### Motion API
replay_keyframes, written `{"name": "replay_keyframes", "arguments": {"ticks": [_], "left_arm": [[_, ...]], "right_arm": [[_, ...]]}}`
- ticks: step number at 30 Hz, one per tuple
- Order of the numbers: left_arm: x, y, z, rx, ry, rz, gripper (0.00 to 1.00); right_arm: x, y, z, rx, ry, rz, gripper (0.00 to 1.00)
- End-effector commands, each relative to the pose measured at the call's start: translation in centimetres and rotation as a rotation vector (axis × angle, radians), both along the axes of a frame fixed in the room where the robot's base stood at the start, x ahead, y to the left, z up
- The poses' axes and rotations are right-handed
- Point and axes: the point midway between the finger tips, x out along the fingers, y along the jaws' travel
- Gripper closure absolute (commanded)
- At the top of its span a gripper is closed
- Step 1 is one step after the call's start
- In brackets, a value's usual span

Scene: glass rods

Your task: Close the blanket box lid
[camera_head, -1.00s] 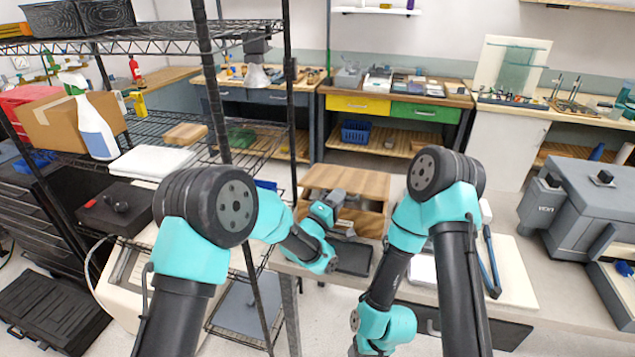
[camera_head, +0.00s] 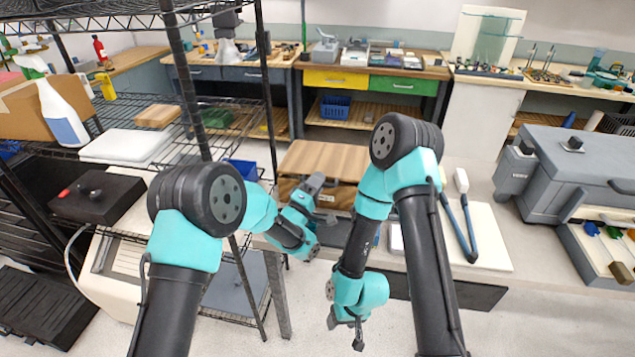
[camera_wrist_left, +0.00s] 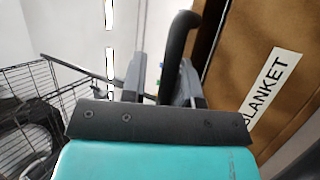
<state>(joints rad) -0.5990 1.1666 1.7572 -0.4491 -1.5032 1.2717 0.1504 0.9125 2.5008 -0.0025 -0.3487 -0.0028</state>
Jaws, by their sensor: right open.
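The blanket box (camera_head: 325,160) stands on the bench in the head view, with a light wooden lid over a darker front. The lid looks about level; whether it is fully shut is hidden by my left gripper. In the left wrist view the brown box face with the BLANKET label (camera_wrist_left: 270,88) is at the right. My right gripper (camera_head: 345,333) is open and empty, hanging low before the bench.
A white board (camera_head: 490,240) with a blue-handled tool (camera_head: 472,228) lies right of the box. A large grey case (camera_head: 570,170) stands farther right. A wire shelf rack (camera_head: 190,90) stands close on the left. The floor before the bench is clear.

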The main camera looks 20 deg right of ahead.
Motion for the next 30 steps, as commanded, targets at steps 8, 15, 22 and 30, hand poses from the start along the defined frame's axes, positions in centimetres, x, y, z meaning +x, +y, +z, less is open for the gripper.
{"name": "replay_keyframes", "arguments": {"ticks": [8, 15, 22, 30], "left_arm": [[0.0, 0.0, 0.0, -0.001, 0.000, -0.001, 0.61], [-0.3, 0.6, -0.3, 0.000, 0.001, 0.000, 0.61], [-1.9, 3.0, -1.6, 0.001, 0.003, 0.000, 0.61], [-4.5, 7.0, -3.8, 0.000, 0.003, -0.001, 0.61]], "right_arm": [[0.0, 0.0, 0.0, 0.000, 0.000, 0.000, 0.43], [0.0, 0.0, 0.0, 0.000, 0.000, 0.000, 0.43], [0.0, 0.0, 0.0, 0.000, 0.000, 0.000, 0.43], [0.0, 0.0, 0.0, 0.000, 0.000, 0.000, 0.43]]}}
